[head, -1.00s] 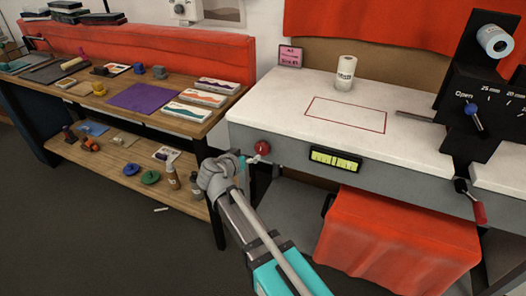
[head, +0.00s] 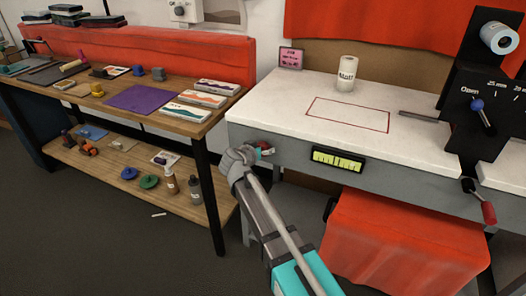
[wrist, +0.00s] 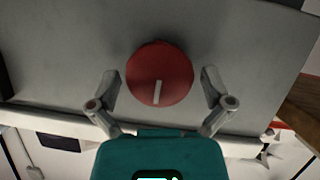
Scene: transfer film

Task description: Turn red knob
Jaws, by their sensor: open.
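The red knob (wrist: 159,72) is round with a pale line on its face, on the grey front panel of the white-topped table. In the wrist view the line runs from near the middle toward the gripper side. My gripper (wrist: 160,98) is open, with one finger on each side of the knob; I cannot tell whether they touch it. In the head view my gripper (head: 263,151) is at the panel's left end and hides most of the knob (head: 267,148).
The white table top (head: 270,100) has a red outlined rectangle and a white roll (head: 347,75). A yellow-green display (head: 338,160) sits right of the knob. A black press with a blue-knobbed lever (head: 477,105) stands at right. A wooden bench (head: 160,128) is at left.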

